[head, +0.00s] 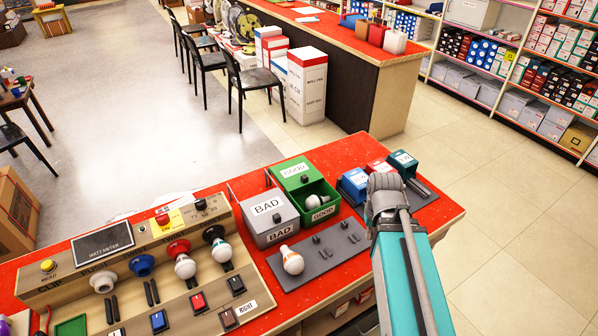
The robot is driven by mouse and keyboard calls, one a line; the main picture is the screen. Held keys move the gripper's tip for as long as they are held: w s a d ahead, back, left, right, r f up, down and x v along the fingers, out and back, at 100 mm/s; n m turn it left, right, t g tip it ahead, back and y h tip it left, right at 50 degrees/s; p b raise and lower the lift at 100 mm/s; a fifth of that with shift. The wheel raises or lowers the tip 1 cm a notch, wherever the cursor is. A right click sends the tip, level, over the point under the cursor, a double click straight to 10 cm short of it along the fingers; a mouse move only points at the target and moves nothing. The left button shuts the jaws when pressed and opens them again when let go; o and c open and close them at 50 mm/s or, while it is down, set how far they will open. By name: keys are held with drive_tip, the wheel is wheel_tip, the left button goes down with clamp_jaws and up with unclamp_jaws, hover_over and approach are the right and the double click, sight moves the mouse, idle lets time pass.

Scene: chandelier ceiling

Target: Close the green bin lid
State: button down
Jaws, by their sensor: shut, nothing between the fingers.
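The green bin (326,197) stands on the red counter, with a GOOD label on its front. Its green lid (292,169), also labelled GOOD and with a dark knob, sits at the back. The front of the bin is open, and a white bulb (312,201) shows inside. The lid is clear of the bulb; whether it is slid back or tilted is hard to tell. My teal and grey arm rises at the right of the counter, apart from the green bin.
A grey BAD bin (271,234) with its lid on stands left of the green bin. A grey socket plate (325,255) with a bulb (292,260) lies in front. Blue boxes (354,184) stand to the right. A watt meter test board (150,262) fills the left.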

drive_tip(key=w+a+r+n+t+p, duration=0.1)
drive_tip(key=w+a+r+n+p, duration=0.15)
drive_tip(key=w, duration=0.45)
wheel_tip(320, 180, up, 7)
drive_tip(key=n+t+y+p, duration=0.2)
drive_tip(key=n+p, duration=0.2)
drive_tip(key=p, duration=0.2)
hover_over(302, 172)
drive_tip(key=s, duration=0.3)
drive_tip(key=shift+w+a+r, duration=0.1)
drive_tip(key=shift+w+a, duration=0.05)
drive_tip(key=shift+w, duration=0.05)
drive_tip(key=shift+f, duration=0.2)
drive_tip(key=b+x, duration=0.9)
drive_tip(key=shift+w+a+f, duration=0.1)
drive_tip(key=shift+w+f, duration=0.1)
drive_tip(key=shift+f+b, duration=0.2)
drive_tip(key=shift+b, duration=0.2)
drive_tip(key=s+d, duration=0.1)
drive_tip(key=s, duration=0.1)
drive_tip(key=shift+s+d+r, duration=0.2)
drive_tip(key=shift+s+d, duration=0.4)
drive_tip(key=shift+s, duration=0.05)
